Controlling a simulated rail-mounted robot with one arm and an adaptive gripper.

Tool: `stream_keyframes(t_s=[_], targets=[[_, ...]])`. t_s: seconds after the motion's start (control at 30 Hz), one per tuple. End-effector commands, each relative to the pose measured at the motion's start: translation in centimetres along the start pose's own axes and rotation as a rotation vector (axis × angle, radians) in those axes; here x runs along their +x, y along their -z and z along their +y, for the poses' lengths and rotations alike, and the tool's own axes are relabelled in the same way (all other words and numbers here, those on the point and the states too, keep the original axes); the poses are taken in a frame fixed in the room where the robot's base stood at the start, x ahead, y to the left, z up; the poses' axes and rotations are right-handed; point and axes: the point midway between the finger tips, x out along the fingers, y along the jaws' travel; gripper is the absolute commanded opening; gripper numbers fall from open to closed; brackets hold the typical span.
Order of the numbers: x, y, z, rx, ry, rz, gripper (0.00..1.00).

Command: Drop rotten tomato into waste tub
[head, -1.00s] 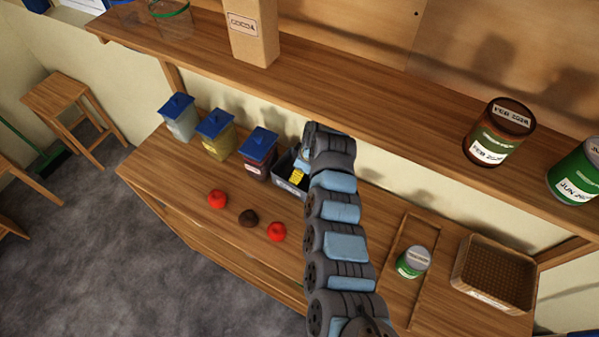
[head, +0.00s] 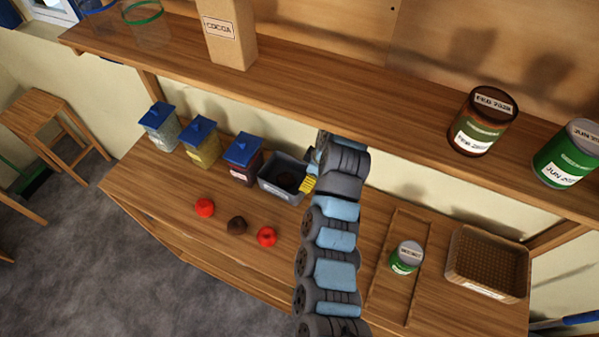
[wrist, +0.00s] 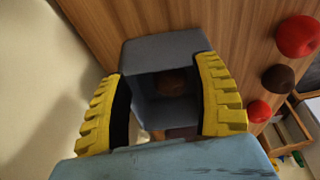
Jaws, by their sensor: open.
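The grey waste tub (head: 262,188) stands against the wall on the counter. A dark brown round thing (wrist: 171,82) lies inside it; it also shows in the head view (head: 287,180). Another dark brown tomato (head: 237,225) sits on the counter between two red tomatoes, one to its left (head: 204,207) and one to its right (head: 266,237). My gripper (head: 310,183) is at the tub's right edge in the head view. In the wrist view my gripper (wrist: 162,100) has its yellow fingers apart, with the tub seen between them and nothing held.
Several blue-lidded canisters (head: 242,160) stand left of the tub. To the right are a green can (head: 406,257) on a wooden tray (head: 388,292) and a woven basket (head: 487,265). The shelf (head: 330,88) with more cans overhangs the counter's back.

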Motion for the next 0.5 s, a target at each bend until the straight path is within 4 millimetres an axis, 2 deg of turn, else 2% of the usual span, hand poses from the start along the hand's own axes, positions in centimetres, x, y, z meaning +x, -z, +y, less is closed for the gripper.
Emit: stream_keyframes(t_s=[0.03,0.3,0.5], targets=[[-0.1,-0.9,0.1,0.004,-0.002,0.000,0.65],[-1.2,-4.1,0.1,0.002,-0.003,-0.001,0.65],[-1.5,-4.9,0.1,0.001,-0.002,-0.001,0.65]])
